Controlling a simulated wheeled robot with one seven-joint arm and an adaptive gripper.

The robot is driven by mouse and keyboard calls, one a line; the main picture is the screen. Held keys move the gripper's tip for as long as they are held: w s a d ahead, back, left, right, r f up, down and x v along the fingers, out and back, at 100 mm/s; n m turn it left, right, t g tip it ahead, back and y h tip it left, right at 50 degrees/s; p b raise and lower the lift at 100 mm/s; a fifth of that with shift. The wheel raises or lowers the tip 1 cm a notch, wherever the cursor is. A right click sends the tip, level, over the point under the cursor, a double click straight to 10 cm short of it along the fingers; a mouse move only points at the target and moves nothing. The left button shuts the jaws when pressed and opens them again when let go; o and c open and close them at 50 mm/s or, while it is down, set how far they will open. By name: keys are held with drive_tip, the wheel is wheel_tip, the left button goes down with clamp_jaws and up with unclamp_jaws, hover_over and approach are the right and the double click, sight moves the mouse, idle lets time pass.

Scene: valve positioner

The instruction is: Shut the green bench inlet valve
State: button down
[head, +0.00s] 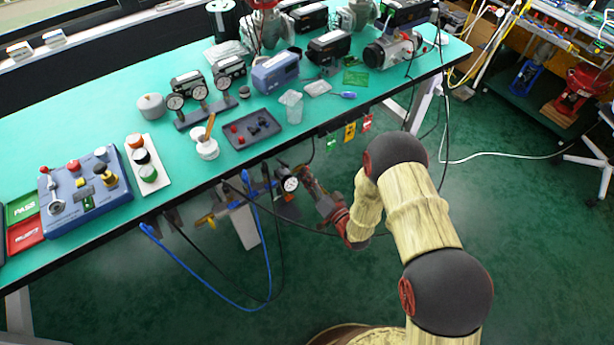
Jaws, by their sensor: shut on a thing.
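My gripper (308,182) reaches in from the right, below the front edge of the bench, beside the round pressure gauge (290,184). It is shut on a small part at the right end of the air fittings (268,187). My fingers hide most of that part, and I cannot make out its green colour or which way its handle points. A yellow handle (205,219) shows further left on the same under-bench line.
The green-topped bench (85,140) carries gauges, a parts tray (252,130) and a blue control box (84,187). Green, yellow and red tags (350,131) hang from its edge near my wrist. Blue and black hoses (215,297) loop below.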

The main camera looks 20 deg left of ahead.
drive_tip(key=shift+f+n, duration=0.1)
drive_tip(key=shift+n, duration=3.6)
drive_tip(key=c, duration=2)
unclamp_jaws()
drive_tip(key=shift+o, duration=0.2)
drive_tip(key=shift+d, duration=0.1)
drive_tip(key=v, duration=1.2)
